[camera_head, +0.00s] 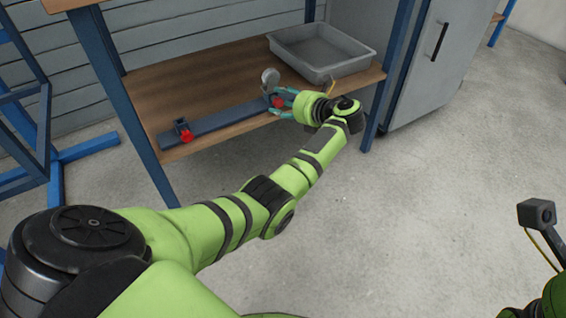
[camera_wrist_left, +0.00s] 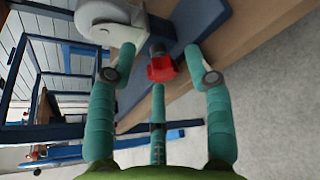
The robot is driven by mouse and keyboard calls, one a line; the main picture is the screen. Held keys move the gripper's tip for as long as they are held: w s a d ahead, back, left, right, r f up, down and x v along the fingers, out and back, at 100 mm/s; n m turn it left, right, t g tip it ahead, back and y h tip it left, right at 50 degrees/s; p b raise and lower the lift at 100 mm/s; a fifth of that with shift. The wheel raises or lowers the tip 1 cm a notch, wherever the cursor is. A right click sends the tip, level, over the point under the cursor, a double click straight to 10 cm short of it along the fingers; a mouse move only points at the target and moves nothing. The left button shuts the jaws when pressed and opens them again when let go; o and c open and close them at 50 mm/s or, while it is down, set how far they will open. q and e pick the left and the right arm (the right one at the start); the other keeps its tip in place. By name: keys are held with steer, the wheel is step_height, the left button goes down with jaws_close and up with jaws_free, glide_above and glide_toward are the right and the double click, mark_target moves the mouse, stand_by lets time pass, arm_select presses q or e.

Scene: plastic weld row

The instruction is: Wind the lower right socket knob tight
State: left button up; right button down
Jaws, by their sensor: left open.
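The right socket knob (camera_head: 278,102) is red and sits on the front of a socket at the right end of a blue-grey rail (camera_head: 225,120) on the wooden shelf. My left gripper (camera_head: 282,104) has its teal fingers spread around this knob. In the left wrist view the red knob (camera_wrist_left: 161,69) lies between the tips of the open left gripper (camera_wrist_left: 160,80), with gaps on both sides and no clear contact. Another red knob (camera_head: 186,135) is on the rail's left socket. My right gripper is out of view; only part of that arm shows at lower right.
A pale round part (camera_head: 270,77) stands behind the right socket, close to a finger in the left wrist view (camera_wrist_left: 105,18). A grey tray (camera_head: 318,58) sits on the wooden shelf (camera_head: 160,85). A blue post (camera_head: 390,80) stands right of my left wrist. The floor in front is clear.

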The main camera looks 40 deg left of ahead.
arm_select(q)
steer(key=shift+r+m, duration=0.1)
steer(key=shift+m, duration=0.2)
steer(key=d+r+m+t+y+p, duration=0.2)
steer(key=d+r+m+t+p, duration=0.5)
steer(key=m+p, duration=0.5)
steer(key=s+d+f+m+t+h+p, duration=0.1)
steer(key=d+f+m+t+h+p, duration=0.1)
steer(key=d+m+t+h+p, duration=0.7)
steer(key=s+d+f+m+g+h+p, duration=0.2)
steer(key=s+m+p, duration=0.4)
steer(key=s, duration=0.3)
steer(key=s+d+f+m+g+h+p, duration=0.1)
steer(key=s+f+m+g+h+p, duration=0.2)
steer(key=s, duration=0.7)
steer(key=s+d+f+m+g+h+p, duration=0.2)
steer(key=s+f+m+g+p, duration=0.3)
steer(key=s+f+m+p, duration=0.3)
steer(key=shift+s+d+m+g+h+p, duration=0.4)
steer(key=shift+s+m+p, duration=0.65)
steer(key=shift+m, duration=0.55)
steer(key=shift+w+a+f, duration=0.1)
